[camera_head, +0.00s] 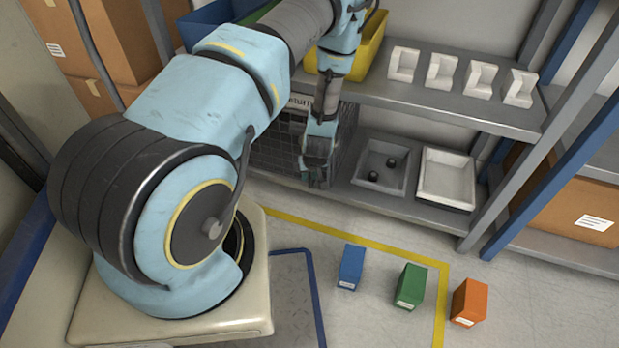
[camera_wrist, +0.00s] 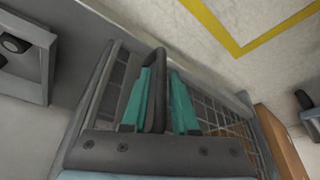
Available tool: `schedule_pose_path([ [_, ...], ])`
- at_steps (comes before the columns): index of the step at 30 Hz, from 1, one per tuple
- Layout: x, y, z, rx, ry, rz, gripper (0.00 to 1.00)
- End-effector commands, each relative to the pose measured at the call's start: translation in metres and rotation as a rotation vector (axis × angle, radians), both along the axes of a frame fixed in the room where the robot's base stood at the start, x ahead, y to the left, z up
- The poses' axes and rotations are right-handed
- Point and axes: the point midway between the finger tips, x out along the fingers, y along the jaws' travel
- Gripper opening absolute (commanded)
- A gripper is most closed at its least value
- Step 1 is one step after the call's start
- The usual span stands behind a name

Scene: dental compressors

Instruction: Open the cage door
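The wire-mesh cage (camera_head: 275,150) stands on the lower shelf, partly hidden behind my arm. Its grid and grey frame also fill the middle of the wrist view (camera_wrist: 226,112). The door looks closed, though my arm covers much of the front. My gripper (camera_head: 318,172) points down at the front of the cage. In the wrist view its two teal fingers (camera_wrist: 161,95) stand on either side of a dark upright handle (camera_wrist: 158,85). They look closed on it, with little or no gap.
A yellow bin (camera_head: 370,45) and several white holders (camera_head: 441,70) are above. Blue (camera_head: 351,266), green (camera_head: 410,286) and orange (camera_head: 468,302) boxes stand on the floor.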

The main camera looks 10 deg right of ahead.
Motion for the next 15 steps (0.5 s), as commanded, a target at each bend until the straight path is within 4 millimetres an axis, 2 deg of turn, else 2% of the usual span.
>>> schedule_pose_path([
  [10,0.0013,0.0,-0.0037,0.0,0.0,0.0,0.26],
  [15,0.0012,-0.0001,-0.0036,0.0,0.0,0.0,0.07],
])
